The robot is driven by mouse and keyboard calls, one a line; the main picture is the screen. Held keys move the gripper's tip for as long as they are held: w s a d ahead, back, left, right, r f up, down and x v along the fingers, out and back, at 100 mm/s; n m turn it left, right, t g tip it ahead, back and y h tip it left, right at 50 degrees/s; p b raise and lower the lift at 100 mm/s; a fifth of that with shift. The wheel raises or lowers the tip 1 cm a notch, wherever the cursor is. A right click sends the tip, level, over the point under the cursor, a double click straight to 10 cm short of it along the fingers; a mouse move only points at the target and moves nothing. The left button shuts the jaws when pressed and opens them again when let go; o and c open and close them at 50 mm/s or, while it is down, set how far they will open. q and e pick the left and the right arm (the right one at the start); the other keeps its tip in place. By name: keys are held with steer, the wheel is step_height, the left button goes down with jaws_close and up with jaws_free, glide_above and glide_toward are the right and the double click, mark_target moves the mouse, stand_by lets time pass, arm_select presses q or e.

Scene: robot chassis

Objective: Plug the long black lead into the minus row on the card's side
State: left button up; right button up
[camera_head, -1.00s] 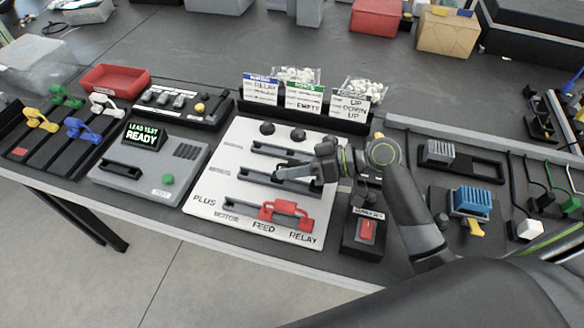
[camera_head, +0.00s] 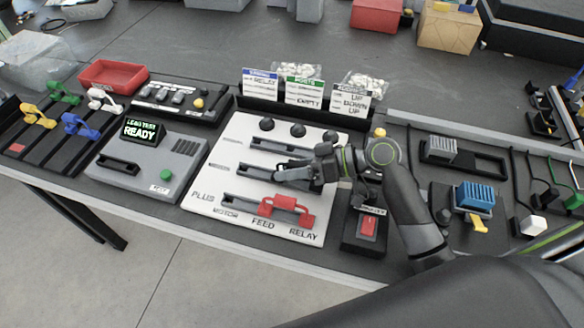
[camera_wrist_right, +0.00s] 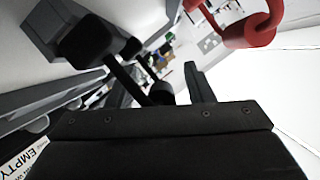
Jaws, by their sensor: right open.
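The pale board (camera_head: 235,135) carries several slotted rows; the front one is labelled PLUS, and the middle row's label is too blurred to read. My right gripper (camera_head: 286,173) is open, low over the middle row (camera_head: 248,171), hiding part of it. In the right wrist view, the fingers (camera_wrist_right: 160,82) rise from the black gripper body, with dark parts (camera_wrist_right: 88,42) beyond them. I cannot clearly make out the long black lead in either view. My left gripper is out of view.
A red lead (camera_head: 284,206) sits in the PLUS row, close in front of my gripper. A grey tester (camera_head: 140,160) reading LEAD TEST READY stands left. A red rocker switch (camera_head: 368,226) is right of the board. Coloured leads (camera_head: 75,123) lie far left.

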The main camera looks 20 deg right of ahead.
steer(key=b+v, duration=0.1)
steer(key=v, duration=1.5)
steer(key=shift+s+f, duration=0.1)
steer(key=shift+f, duration=0.05)
steer(key=shift+s+d+r, duration=0.2)
steer(key=shift+d+r, duration=0.1)
steer(key=shift+d, duration=0.35)
